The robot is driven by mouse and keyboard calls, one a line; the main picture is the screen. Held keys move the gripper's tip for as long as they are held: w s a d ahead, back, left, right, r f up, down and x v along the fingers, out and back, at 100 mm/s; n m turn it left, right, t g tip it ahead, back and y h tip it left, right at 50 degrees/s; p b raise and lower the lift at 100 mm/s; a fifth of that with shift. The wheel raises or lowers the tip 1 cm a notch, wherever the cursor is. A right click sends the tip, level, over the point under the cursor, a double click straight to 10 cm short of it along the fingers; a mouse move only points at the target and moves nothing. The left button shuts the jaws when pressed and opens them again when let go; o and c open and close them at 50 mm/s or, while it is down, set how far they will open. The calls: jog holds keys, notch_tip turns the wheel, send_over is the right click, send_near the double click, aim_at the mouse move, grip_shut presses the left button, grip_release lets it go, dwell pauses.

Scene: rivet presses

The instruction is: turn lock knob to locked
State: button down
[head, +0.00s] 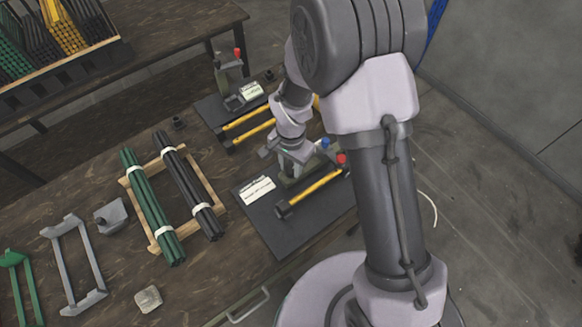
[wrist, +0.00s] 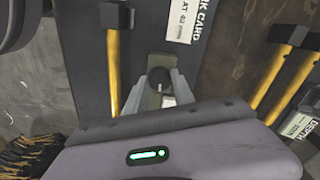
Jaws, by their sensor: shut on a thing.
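In the wrist view a small dark lock knob (wrist: 159,77) sits on a greenish metal block of the near press. My gripper (wrist: 160,88) has its two grey fingers on either side of the knob and is shut on it. The knob's marking and exact angle cannot be read. In the head view my gripper (head: 291,160) reaches down over the near press, and the knob is hidden behind it. The near press stands on a dark base plate (head: 292,232), with a yellow bar (head: 316,187), a red ball (head: 341,158) and a blue ball (head: 325,143) beside my gripper.
A white card (head: 257,190) lies on the near plate. A second press (head: 230,68) with yellow bars stands behind. To the left are a wooden tray (head: 153,246) with green and black rod bundles, a grey frame (head: 75,265) and a grey block (head: 111,215). A rod rack is at upper left.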

aim_at(291, 169)
jog(key=shift+m, duration=0.7)
jog(key=c, duration=1.1)
grip_release()
jog(key=shift+o, duration=0.2)
jog(key=shift+r, duration=0.1)
notch_tip(291, 169, up, 17)
jog(key=p, duration=0.5)
jog(key=shift+r, duration=0.15)
